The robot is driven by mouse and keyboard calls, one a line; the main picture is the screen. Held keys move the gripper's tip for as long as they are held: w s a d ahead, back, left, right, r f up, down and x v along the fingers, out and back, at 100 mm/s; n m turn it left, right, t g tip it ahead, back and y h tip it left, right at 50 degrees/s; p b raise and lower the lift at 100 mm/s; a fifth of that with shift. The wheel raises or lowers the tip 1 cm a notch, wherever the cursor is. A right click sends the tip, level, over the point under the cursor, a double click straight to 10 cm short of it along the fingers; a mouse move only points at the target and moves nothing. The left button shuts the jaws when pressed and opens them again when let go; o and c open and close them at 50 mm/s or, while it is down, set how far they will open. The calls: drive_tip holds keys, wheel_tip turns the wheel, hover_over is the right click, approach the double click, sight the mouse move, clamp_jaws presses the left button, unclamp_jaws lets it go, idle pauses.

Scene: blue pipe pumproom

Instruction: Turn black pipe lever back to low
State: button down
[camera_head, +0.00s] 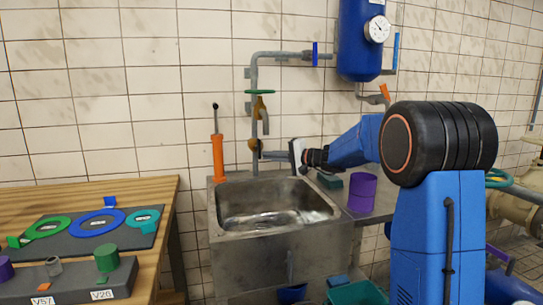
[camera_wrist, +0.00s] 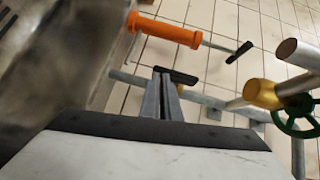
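The black pipe lever (camera_wrist: 178,75) shows in the wrist view as a short dark bar just beyond my fingertips. It lies crosswise to them, in front of a grey pipe. My gripper (camera_wrist: 164,80) has its two grey fingers close together, with only a thin gap, and nothing shows between them. Whether the tips touch the lever cannot be told. In the head view my gripper (camera_head: 266,155) reaches left over the back of the sink to the grey vertical pipe (camera_head: 254,124), just below a brass-coloured ball (camera_head: 254,145). The lever is not clear there.
The steel sink (camera_head: 230,232) lies below my gripper. An orange hand pump (camera_head: 218,158) with a black handle stands left of the pipe. A brass tap (camera_head: 259,107) and green handwheel (camera_head: 259,91) are above. A purple cylinder (camera_head: 362,192) stands on the right ledge.

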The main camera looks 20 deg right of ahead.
drive_tip(key=shift+s+a+f, duration=0.1)
drive_tip(key=shift+a+f, duration=0.1)
drive_tip(key=shift+a, duration=0.1)
